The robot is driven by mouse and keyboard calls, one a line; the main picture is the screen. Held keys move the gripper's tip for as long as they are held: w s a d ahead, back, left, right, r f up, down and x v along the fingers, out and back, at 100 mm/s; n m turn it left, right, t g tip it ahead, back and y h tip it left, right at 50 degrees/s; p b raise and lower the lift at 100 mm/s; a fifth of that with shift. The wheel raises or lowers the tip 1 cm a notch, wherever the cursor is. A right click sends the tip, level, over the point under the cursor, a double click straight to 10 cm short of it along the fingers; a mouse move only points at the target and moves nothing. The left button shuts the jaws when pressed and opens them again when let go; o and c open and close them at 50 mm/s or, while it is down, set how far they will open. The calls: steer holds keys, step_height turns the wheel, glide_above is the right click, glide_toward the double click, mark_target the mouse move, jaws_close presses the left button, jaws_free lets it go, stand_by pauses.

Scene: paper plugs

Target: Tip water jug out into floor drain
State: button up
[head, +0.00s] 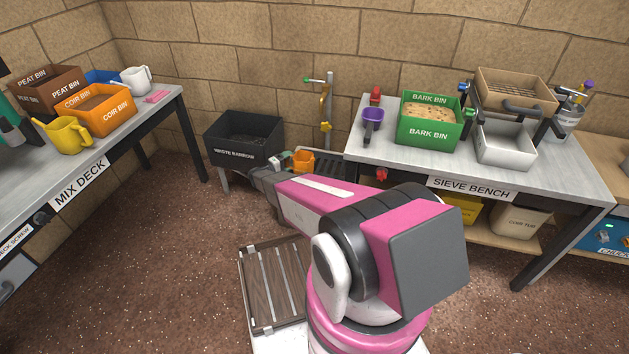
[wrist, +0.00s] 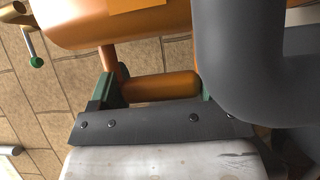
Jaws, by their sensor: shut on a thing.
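An orange jug (head: 303,161) shows in the head view beyond the end of my arm, between the waste barrow and the sieve bench. In the wrist view the orange jug (wrist: 110,25) fills the top, with a lighter orange label on its side. My gripper (wrist: 158,91) is shut on the jug's orange handle (wrist: 165,86), its green pads at either side of it. The floor drain seems to be the dark slatted grate (head: 338,167) just right of the jug, partly hidden by my arm. I cannot tell the jug's tilt or what it holds.
The waste barrow (head: 243,141) stands close left of the jug. A standpipe with a yellow tap (head: 326,112) rises behind it. The sieve bench (head: 400,158) is close on the right. A slatted wooden board (head: 272,288) lies on the floor in front, with open floor to its left.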

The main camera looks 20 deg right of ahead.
steer(key=shift+r, duration=1.95)
